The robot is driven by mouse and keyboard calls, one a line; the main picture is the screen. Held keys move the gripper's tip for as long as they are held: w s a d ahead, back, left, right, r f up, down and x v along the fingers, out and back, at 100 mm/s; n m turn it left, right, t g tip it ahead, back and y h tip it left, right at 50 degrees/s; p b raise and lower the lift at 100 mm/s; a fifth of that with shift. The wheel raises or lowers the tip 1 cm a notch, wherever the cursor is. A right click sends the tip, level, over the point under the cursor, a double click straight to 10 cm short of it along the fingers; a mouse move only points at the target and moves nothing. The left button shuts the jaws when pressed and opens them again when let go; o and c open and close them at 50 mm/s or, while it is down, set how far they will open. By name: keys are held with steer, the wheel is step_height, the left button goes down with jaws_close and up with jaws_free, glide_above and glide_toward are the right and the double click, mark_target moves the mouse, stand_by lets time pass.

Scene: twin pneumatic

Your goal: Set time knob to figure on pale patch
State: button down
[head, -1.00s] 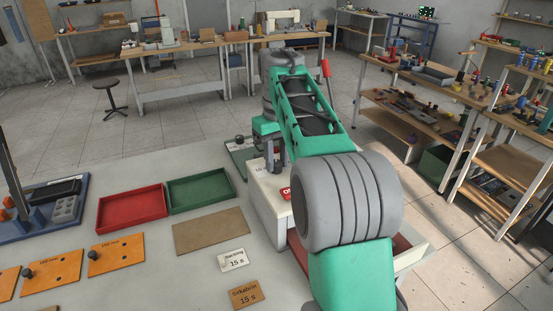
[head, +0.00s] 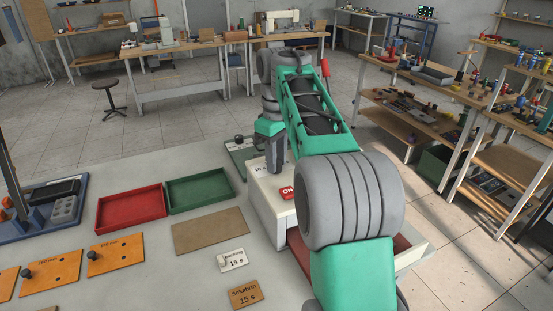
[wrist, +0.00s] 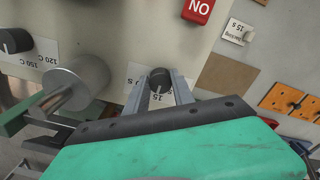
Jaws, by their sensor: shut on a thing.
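The time knob (wrist: 160,78) is a small dark knob on the pale machine panel, seen upside down in the wrist view. White labels beside it read 15 s (wrist: 161,98) and apparently 10 s (wrist: 134,76). My gripper (wrist: 159,88) is shut on the time knob, a finger on each side. Its pointer direction cannot be made out. The pale patch (head: 233,260) on the table reads 15 s; it also shows in the wrist view (wrist: 238,30). In the head view my gripper (head: 277,168) is at the machine (head: 269,220), and my arm hides the knob.
A red ON button (head: 287,193) sits near the knob. Another dark knob (wrist: 15,40) has 120 C and 150 C labels, with a metal cylinder (wrist: 78,82) nearby. A brown patch (head: 245,294) also reads 15 s. Red (head: 132,221) and green (head: 200,204) trays stand left.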

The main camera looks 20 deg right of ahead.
steer(key=c, duration=1.1)
jaws_free()
step_height(320, 180, up, 8)
steer(key=p, duration=0.7)
